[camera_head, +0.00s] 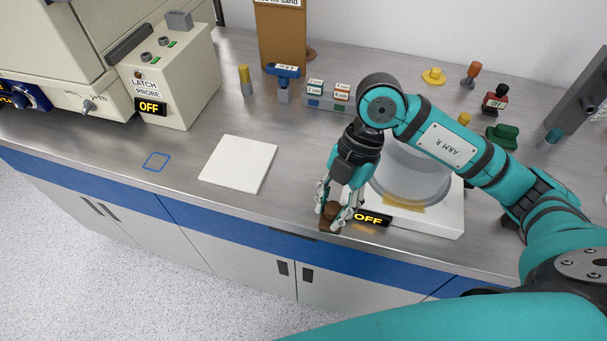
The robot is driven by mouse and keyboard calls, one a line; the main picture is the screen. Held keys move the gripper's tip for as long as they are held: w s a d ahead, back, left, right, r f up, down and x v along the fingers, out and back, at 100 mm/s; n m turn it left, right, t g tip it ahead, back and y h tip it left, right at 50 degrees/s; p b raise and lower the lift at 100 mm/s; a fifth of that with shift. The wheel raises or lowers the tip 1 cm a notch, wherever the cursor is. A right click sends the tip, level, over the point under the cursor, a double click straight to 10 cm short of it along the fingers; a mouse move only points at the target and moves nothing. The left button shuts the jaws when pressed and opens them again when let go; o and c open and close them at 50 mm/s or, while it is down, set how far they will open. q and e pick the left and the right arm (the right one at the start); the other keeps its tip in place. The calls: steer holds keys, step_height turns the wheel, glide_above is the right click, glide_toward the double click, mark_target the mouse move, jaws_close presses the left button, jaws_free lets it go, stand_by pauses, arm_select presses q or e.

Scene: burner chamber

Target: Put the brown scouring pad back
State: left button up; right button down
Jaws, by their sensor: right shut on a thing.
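The brown scouring pad (328,226) is in the head view near the front edge of the bench. It is a small dark-brown block with a raised part at its top. My right gripper (334,214) points down and is shut on it; the fingers partly hide it. Whether the pad touches the bench top I cannot tell. My left gripper is not in view.
Right of the gripper, a white unit (440,220) with an "OFF" display carries a clear cylinder (400,180), partly behind my arm. A white square plate (238,163) and a blue outline (156,161) lie left. Small blocks stand behind.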

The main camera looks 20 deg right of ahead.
steer(key=shift+w+m, duration=0.1)
steer(key=shift+m, duration=0.2)
steer(key=w+p, duration=0.1)
steer(key=w, duration=0.4)
steer(key=w+f+p, duration=0.1)
steer(key=w, duration=0.4)
steer(key=w+p, duration=0.2)
steer(key=w, duration=0.3)
steer(key=shift+w+a+f, duration=0.2)
steer(key=shift+w+a, duration=0.05)
steer(key=shift+a, duration=0.1)
steer(key=shift+w+f, duration=0.1)
steer(key=shift+w, duration=0.05)
step_height(320, 180, down, 3)
steer(key=shift+r+p, duration=0.2)
steer(key=shift+p, duration=0.6)
steer(key=shift+f, duration=0.35)
steer(key=shift+f, duration=0.15)
steer(key=c, duration=1)
jaws_free()
